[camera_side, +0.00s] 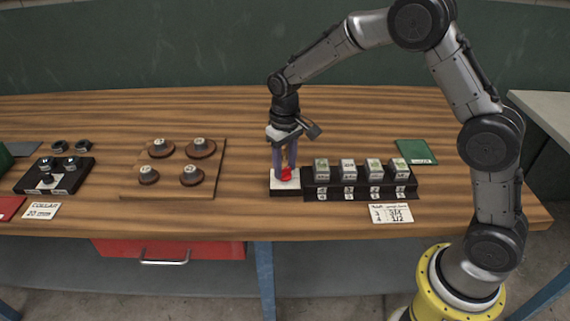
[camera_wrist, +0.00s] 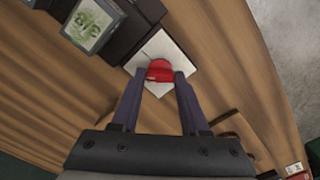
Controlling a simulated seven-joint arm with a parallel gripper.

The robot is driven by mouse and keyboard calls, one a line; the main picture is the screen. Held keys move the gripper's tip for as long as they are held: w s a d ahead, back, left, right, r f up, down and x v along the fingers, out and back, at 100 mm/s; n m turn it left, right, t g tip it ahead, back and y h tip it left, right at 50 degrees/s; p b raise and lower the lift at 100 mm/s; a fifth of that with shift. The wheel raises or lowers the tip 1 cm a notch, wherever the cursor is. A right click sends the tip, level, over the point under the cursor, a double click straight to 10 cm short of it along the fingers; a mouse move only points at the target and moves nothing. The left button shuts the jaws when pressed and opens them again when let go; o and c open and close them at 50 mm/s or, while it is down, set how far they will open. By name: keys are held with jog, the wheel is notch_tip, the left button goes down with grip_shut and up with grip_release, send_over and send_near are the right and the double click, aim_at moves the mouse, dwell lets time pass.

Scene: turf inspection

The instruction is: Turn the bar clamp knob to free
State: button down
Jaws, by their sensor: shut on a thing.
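The bar clamp knob is a small red knob (camera_side: 286,174) on a white plate (camera_side: 280,185) at the left end of a black holder. My gripper (camera_side: 284,170) points straight down over it, with its two purple fingers shut on the knob. In the wrist view the red knob (camera_wrist: 160,70) sits between the fingertips of my gripper (camera_wrist: 162,77), above the white plate (camera_wrist: 165,45). The fingers hide part of the knob in the side view. I cannot read any free mark on the plate.
The black holder (camera_side: 360,193) beside the knob carries several blocks with pictured tops. A card (camera_side: 391,213) lies in front and a green pad (camera_side: 416,151) behind. A wooden board (camera_side: 130,184) with several round knobs lies left. A black tray (camera_side: 28,186) stands farther left.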

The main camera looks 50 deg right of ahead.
aim_at(285, 169)
jog(key=n, duration=0.4)
jog(key=shift+n, duration=2.8)
jog(key=shift+c, duration=2)
grip_release()
notch_tip(285, 169, up, 14)
